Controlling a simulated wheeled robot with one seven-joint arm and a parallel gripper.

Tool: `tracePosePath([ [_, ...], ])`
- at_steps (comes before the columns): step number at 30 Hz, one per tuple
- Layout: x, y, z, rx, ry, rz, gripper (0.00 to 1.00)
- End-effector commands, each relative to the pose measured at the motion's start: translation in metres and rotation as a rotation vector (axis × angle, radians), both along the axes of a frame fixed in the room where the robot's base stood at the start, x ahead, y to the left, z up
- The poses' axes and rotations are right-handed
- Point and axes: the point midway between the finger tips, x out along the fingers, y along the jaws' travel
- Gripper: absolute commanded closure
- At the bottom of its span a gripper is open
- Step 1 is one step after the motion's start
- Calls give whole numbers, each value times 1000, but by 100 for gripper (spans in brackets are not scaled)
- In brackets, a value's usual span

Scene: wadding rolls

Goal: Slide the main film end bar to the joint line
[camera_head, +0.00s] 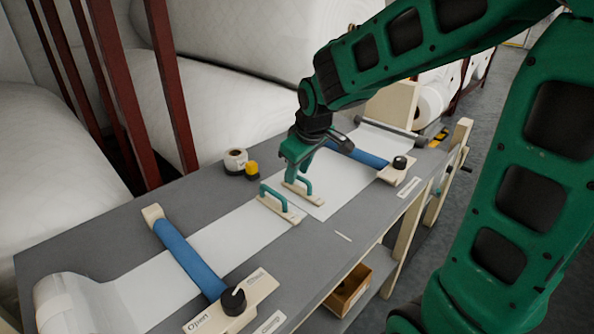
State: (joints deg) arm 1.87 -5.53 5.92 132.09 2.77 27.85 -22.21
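Two pale end bars with green handles lie across white film near the middle of the grey table. The left end bar (281,209) is uncovered. The right end bar (304,194) is just beyond it, with a narrow gap between. I cannot tell which is the main film's. My gripper (297,174) points down at the right bar's handle, its fingers overlapping the handle's far end; whether they grip it is unclear. A left film strip (225,242) and a right film strip (330,185) run to the bars. A short white line (343,236) marks the table near its front edge.
A blue clamp bar with a black knob crosses each strip, left (187,257) and right (358,154); the left base reads "Open". A film roll (65,303) sits at the left end. Tape (236,161) and a yellow-topped item (252,169) stand behind.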

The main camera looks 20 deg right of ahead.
Motion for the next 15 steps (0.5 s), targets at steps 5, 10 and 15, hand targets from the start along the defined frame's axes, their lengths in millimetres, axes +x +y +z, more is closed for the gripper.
tracePosePath([
  [5,-8,1,22,0,-7,0,70],
  [10,-21,2,52,1,-7,2,70],
  [15,-32,3,77,1,-4,3,70],
])
